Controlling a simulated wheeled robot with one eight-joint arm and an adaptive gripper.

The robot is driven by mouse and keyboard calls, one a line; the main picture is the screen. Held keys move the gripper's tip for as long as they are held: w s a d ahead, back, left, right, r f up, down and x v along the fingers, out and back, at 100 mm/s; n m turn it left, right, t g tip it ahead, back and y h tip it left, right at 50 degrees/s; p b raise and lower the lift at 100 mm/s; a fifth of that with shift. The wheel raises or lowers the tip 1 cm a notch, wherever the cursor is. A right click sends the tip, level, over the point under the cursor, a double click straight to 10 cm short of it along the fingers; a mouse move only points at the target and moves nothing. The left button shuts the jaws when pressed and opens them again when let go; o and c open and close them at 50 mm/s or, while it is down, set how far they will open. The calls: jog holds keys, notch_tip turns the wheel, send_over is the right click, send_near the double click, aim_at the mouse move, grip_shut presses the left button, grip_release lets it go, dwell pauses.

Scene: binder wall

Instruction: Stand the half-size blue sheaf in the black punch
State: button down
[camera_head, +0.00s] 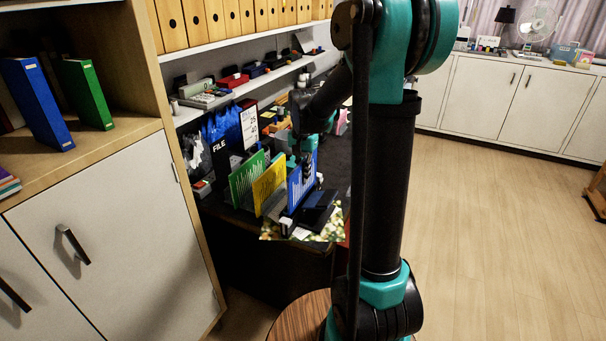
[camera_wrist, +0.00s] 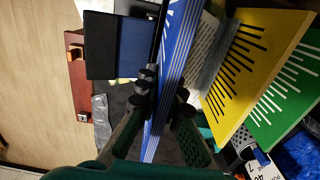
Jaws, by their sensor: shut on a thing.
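My gripper (camera_wrist: 164,92) is shut on the blue sheaf (camera_wrist: 174,60), one finger on each broad face, and the sheaf stands on edge between them. In the head view the blue sheaf (camera_head: 301,181) is upright, with white lines on its face, right of a yellow sheaf (camera_head: 269,186) and a green sheaf (camera_head: 247,179). A dark block that looks like the black punch (camera_head: 319,208) is close to the blue sheaf's right; in the wrist view its black top (camera_wrist: 101,45) is left of the sheaf. I cannot tell whether the sheaf's lower edge touches it.
The yellow (camera_wrist: 250,62) and green (camera_wrist: 287,92) sheaves stand close to the right in the wrist view. A black FILE holder (camera_head: 221,155) and shelves (camera_head: 240,90) of stationery are behind. A cabinet (camera_head: 110,240) is at left; open floor (camera_head: 490,220) lies right.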

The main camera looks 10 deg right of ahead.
aim_at(303, 193)
jog(key=shift+f, duration=0.25)
dwell(0.3)
jog(key=shift+f, duration=0.55)
jog(key=shift+f, duration=0.15)
jog(key=shift+f, duration=0.4)
jog(key=shift+f, duration=0.1)
dwell(0.4)
jog(key=shift+f, duration=0.7)
jog(key=shift+f, duration=0.2)
jog(key=shift+f, duration=0.2)
